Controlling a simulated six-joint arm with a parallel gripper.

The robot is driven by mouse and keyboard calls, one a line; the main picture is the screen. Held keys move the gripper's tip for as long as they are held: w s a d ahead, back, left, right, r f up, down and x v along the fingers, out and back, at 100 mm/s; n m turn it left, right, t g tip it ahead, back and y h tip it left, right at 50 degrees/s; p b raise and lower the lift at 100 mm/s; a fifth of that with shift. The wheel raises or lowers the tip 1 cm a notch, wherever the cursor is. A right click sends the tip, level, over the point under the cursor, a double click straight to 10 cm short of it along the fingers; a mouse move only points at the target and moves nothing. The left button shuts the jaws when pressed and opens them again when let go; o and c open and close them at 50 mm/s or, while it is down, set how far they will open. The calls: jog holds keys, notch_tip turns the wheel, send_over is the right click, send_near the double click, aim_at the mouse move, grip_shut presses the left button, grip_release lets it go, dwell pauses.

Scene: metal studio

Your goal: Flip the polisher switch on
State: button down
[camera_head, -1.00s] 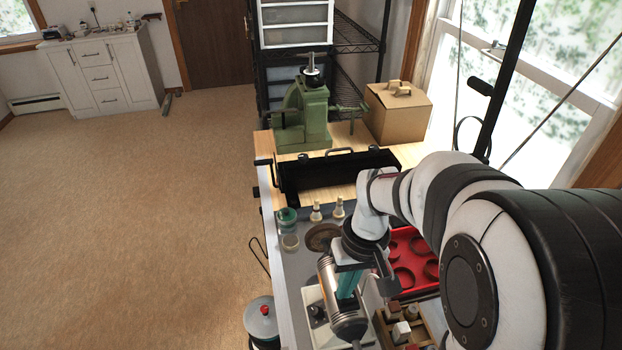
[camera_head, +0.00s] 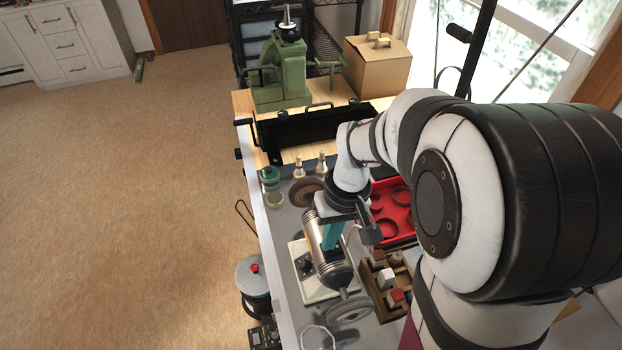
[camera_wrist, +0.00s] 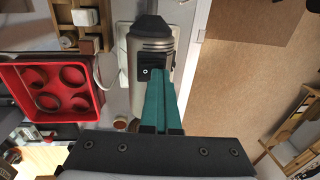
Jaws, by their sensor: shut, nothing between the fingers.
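The polisher (camera_head: 312,238) has a silver cylindrical body with dark ends and a pale wheel (camera_head: 348,309) at its near end. It stands on a white base plate on the grey bench. In the wrist view the polisher (camera_wrist: 139,97) shows a small black switch plate (camera_wrist: 145,71) with a white round mark on its side. My gripper (camera_wrist: 162,72) has teal fingers, shut and empty, with the tips right beside the switch plate. I cannot tell whether they touch it. In the head view my gripper (camera_head: 331,238) reaches down against the polisher's right side, and the switch is hidden.
A red tray (camera_head: 392,222) with round recesses lies right of the polisher. A wooden rack with small blocks (camera_head: 385,279) stands nearer. Jars (camera_head: 269,176) and small bottles stand behind. The bench's left edge is close, with open floor beyond.

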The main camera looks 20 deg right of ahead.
aim_at(337, 246)
jog(key=shift+s+d+f, duration=0.2)
jog(key=shift+d+f, duration=0.1)
jog(key=shift+d, duration=0.4)
notch_tip(337, 246, up, 14)
jog(key=d, duration=0.1)
jog(key=shift+w+d+r, duration=0.2)
jog(key=shift+d, duration=0.1)
jog(key=a+f, duration=0.1)
jog(key=f, duration=0.3)
jog(key=a+f, duration=0.1)
jog(key=f, duration=0.4)
jog(key=a+f, duration=0.1)
jog(key=f, duration=0.3)
jog(key=shift+f, duration=0.3)
